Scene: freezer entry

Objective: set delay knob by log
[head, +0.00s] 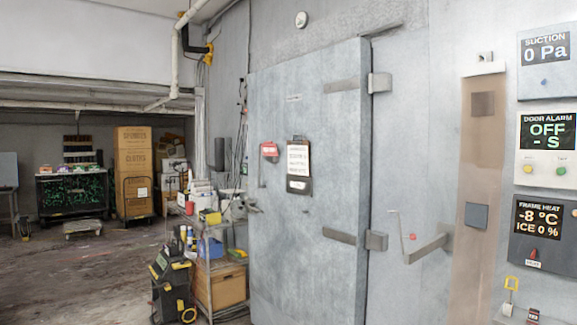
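The door alarm panel (547,150) is on the wall at the right edge. Its display reads "OFF" and "- S", with a yellow button (528,169) and a green button (561,170) below. The frame heat panel (541,229) below it reads -8 °C and ICE 0 %, with a small red control (533,253) under its display. No knob marked as delay can be made out. A white sheet on a dark board (298,164) hangs on the freezer door; its text is too small to read, so I cannot tell whether it is the log. My gripper is not in view.
The large grey freezer door (310,230) fills the middle. A suction panel (546,60) reading 0 Pa is at the top right. A loaded shelf cart (215,262) and a black-yellow toolbox (172,285) stand left of the door. Open floor (75,275) lies at the left.

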